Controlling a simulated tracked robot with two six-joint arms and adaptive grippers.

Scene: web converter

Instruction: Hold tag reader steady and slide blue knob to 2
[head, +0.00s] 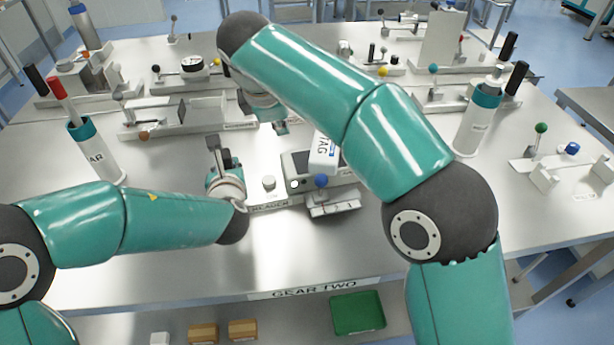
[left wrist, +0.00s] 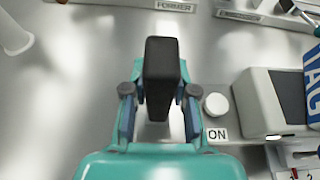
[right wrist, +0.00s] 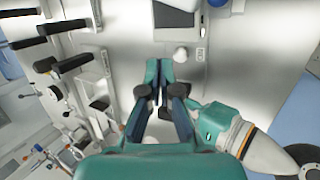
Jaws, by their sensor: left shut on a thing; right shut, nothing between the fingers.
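The left wrist view shows 1 and 2 on the scale; the knob's setting cannot be read. My left gripper (head: 216,158) is left of the reader, shut on a dark block-like piece (left wrist: 162,70); whether that joins the reader cannot be told. My right gripper (head: 282,128) is shut and empty, behind and left of the reader, away from the knob.
A white button (head: 269,182) marked ON stands between my left gripper and the reader. Other fixtures (head: 190,115) stand behind. Holders with handles stand at left (head: 95,150) and right (head: 478,120). My right arm crosses over the bench. The front table edge is clear.

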